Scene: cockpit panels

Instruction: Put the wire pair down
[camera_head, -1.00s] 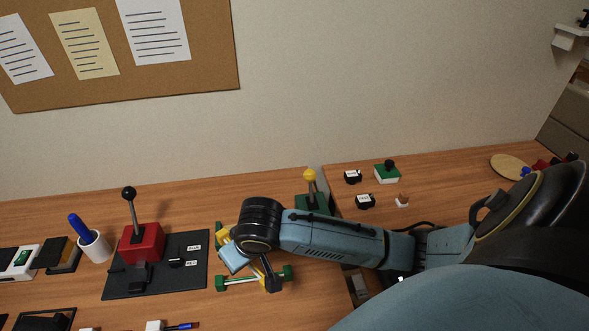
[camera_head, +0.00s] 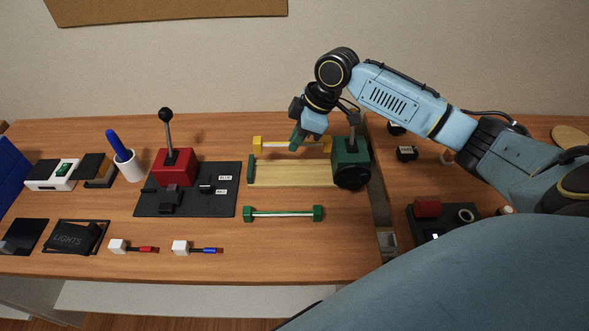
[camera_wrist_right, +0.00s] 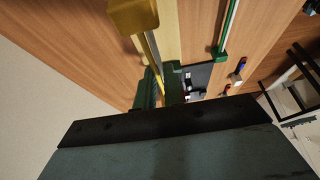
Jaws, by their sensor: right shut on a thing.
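My right gripper (camera_head: 305,128) is over the back of the table, just beside the yellow-ended rod (camera_head: 290,146). A tan strip (camera_head: 290,173) with a green end bar lies in front of the gripper. A green-ended rod (camera_head: 284,214) lies nearer. My left gripper is out of view.
A green box with a lever and dark wheel (camera_head: 351,160) stands right of the strip. A red lever box (camera_head: 173,168) on a black plate stands left. Two white-ended plugs, red (camera_head: 133,247) and blue (camera_head: 197,248), lie in front. The front middle is clear.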

